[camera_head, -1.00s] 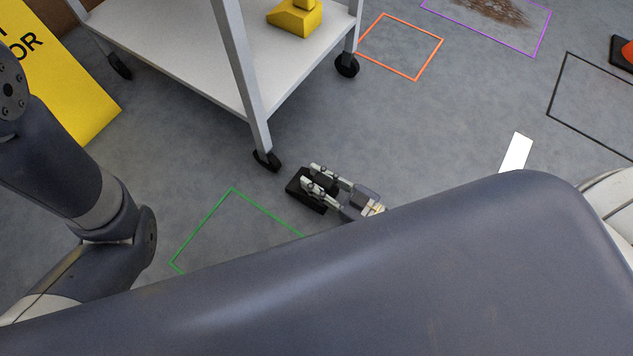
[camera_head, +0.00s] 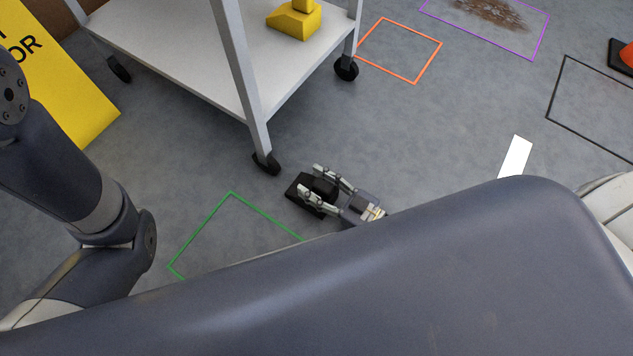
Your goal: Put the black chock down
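The black chock (camera_head: 322,188) is low by the floor, near the front wheel of the white cart. My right gripper (camera_head: 310,179) is around it, one finger on each side. The fingers are spread and look open, with small gaps beside the chock's raised part. The chock looks to be resting on the floor, though its underside is hidden. My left arm shows at the left, but its gripper is out of view.
The white cart (camera_head: 190,75) carries a yellow chock (camera_head: 294,20); its caster (camera_head: 267,163) is close to my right gripper. A green floor outline (camera_head: 205,222) lies left of the chock. Orange, purple and black outlines are farther right. A yellow sign (camera_head: 70,95) stands left.

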